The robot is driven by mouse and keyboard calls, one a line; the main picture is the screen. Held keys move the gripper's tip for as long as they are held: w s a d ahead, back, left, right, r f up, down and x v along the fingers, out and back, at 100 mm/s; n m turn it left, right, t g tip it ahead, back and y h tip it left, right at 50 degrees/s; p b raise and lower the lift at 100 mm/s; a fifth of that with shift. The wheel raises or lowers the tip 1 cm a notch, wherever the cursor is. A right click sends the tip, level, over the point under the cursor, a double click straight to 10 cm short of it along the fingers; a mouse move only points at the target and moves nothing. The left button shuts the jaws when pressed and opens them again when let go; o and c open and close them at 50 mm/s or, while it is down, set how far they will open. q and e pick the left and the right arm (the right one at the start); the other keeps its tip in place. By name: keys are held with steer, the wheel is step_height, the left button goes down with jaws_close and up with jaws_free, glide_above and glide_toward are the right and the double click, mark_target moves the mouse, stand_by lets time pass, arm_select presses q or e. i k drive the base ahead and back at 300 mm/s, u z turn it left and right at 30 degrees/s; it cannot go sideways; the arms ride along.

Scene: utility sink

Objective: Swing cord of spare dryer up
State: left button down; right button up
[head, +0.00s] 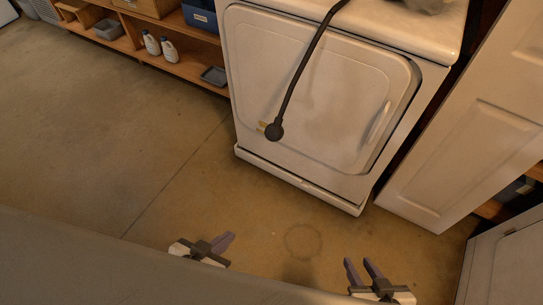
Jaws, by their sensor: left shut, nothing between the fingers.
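The spare dryer (318,90) is white and stands at the upper middle of the head view. Its black cord (301,72) hangs from the top over the front, ending in a round black plug (274,131) against the left part of the dryer door. My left gripper (229,236) is shut and empty, over the floor in front of the dryer and well apart from the plug. My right gripper (362,262) is open and empty, lower right, with a gap between its fingers. Neither gripper touches the cord. The upper end of the cord is cut off by the picture's top edge.
A wooden shelf (185,66) with white bottles (160,45) and bins stands left of the dryer. A white panelled door (470,150) stands close on the right. A white appliance edge (505,260) is at lower right. Bare concrete floor (100,130) lies left and in front.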

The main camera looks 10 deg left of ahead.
mark_target(274, 132)
steer(key=z, duration=1.05)
steer(key=k, duration=0.1)
steer(key=u, duration=2)
steer(key=i, duration=0.6)
steer(key=z, duration=2)
